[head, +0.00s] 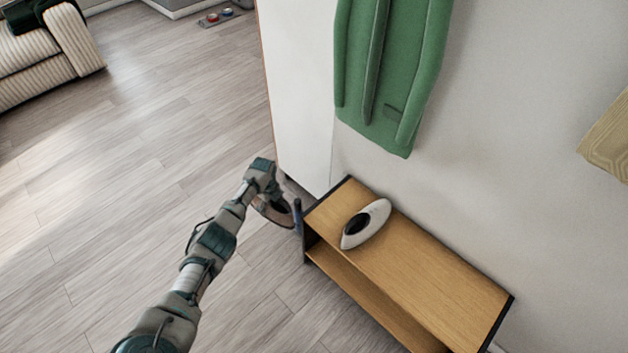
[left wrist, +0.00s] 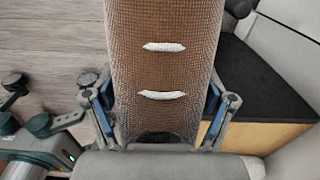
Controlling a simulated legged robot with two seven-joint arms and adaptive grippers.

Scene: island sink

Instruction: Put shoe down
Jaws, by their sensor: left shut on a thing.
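My left gripper (head: 285,213) is beside the left end of a low wooden shoe bench (head: 440,277). It is shut on a brown shoe (head: 270,212), which is partly hidden by the gripper. In the left wrist view the brown mesh shoe (left wrist: 165,70), with two white lace bars, lies between the blue fingers of the left gripper (left wrist: 162,112). A white shoe (head: 376,216) with a dark opening rests on the bench top, near its left end. My right gripper is in neither view.
The bench has an open lower shelf (head: 370,296). Its top is bare to the right of the white shoe. A green coat (head: 385,75) hangs on the wall above. A white panel (head: 297,90) stands behind the gripper. The wood floor (head: 130,180) to the left is clear, with a sofa (head: 45,55) farther back.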

